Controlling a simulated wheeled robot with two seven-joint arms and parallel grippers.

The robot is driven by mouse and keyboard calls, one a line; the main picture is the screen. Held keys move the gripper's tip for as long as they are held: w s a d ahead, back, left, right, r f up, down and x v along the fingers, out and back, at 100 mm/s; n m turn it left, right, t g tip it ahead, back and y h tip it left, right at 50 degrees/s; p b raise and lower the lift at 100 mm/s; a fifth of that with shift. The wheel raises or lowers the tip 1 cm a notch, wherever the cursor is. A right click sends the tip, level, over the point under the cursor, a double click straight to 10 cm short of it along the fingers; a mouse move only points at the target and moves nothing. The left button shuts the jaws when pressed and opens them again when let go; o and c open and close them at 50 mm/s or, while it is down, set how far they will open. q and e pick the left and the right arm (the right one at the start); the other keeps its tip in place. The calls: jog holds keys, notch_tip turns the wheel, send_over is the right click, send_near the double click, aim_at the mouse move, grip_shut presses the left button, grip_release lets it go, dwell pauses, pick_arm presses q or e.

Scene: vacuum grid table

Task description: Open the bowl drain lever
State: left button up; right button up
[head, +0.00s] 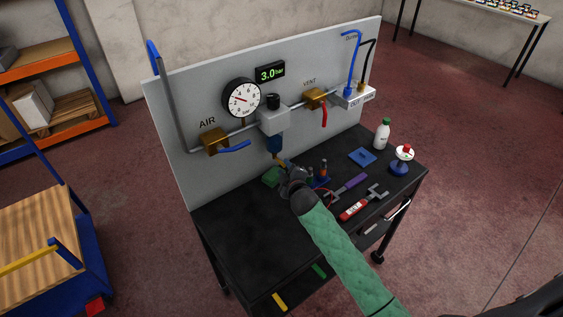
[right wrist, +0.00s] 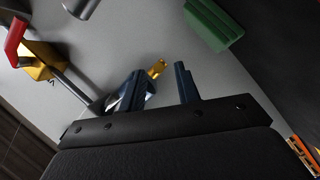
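The small yellow drain lever (head: 280,157) is at the bowl's lower end. My right gripper (head: 285,172) is just below it, small and partly merged with the clutter. In the right wrist view, the gripper's two dark blue fingers (right wrist: 160,85) are apart. The yellow lever (right wrist: 155,68) shows in the gap between them, beyond the fingertips; contact cannot be told. The bowl is largely hidden behind the left finger there. My left gripper is not in view.
The AIR valve has a blue handle (head: 234,147); the VENT valve has a red handle (head: 324,116). Tools lie to the right, with a white bottle (head: 382,136). The table's front left is mostly clear.

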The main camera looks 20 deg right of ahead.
aim_at(282, 164)
jog(key=shift+p+x, duration=0.75)
jog(key=shift+x, duration=1.3)
grip_shut()
